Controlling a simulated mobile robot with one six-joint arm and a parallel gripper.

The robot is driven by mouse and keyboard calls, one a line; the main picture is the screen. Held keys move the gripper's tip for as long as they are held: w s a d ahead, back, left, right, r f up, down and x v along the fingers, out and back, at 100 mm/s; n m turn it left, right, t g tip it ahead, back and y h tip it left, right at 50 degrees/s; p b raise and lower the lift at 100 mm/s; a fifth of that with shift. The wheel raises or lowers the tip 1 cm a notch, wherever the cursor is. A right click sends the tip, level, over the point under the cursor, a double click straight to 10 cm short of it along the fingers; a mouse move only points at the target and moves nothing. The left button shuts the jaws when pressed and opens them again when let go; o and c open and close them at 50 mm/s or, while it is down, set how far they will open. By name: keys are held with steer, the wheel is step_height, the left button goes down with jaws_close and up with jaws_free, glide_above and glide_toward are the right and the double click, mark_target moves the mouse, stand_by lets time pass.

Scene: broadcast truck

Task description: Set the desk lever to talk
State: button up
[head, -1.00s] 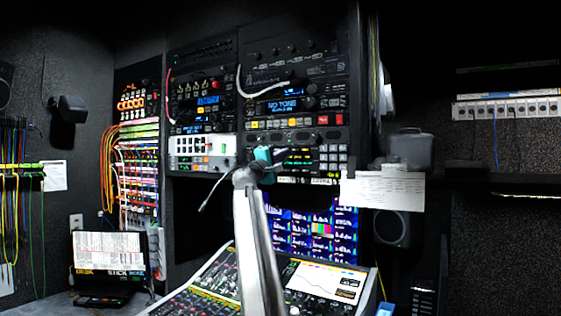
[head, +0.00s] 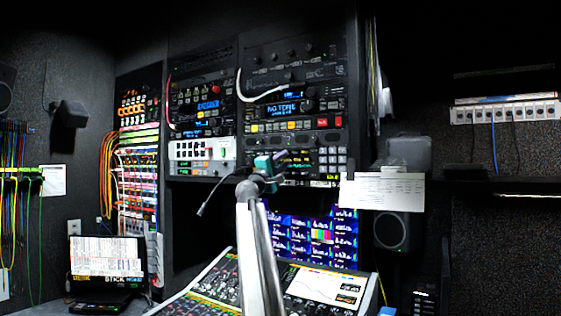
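I cannot pick out the desk lever for certain in the head view. A pale grey panel (head: 201,153) with dark and coloured buttons sits low in the left rack, left of my gripper. My gripper (head: 281,158) is small and dark here, past a teal section at the end of my silver arm. It is in front of the lower right rack units and hides part of them. I cannot tell whether it touches anything, or whether its fingers are open or shut.
A thin dark gooseneck stalk (head: 213,194) reaches down-left beside my arm. A mixing desk (head: 212,284) with a bright screen (head: 322,285) lies below, with a multi-picture monitor (head: 312,238) behind it. A white paper (head: 383,191) hangs right of the rack. A laptop (head: 106,257) stands at left.

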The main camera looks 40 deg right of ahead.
steer(key=shift+a, duration=0.1)
stand_by(0.3)
steer(key=b+v, duration=0.2)
steer(key=v, duration=1.1)
steer(key=shift+a, duration=0.25)
steer(key=shift+s, duration=0.15)
stand_by(0.3)
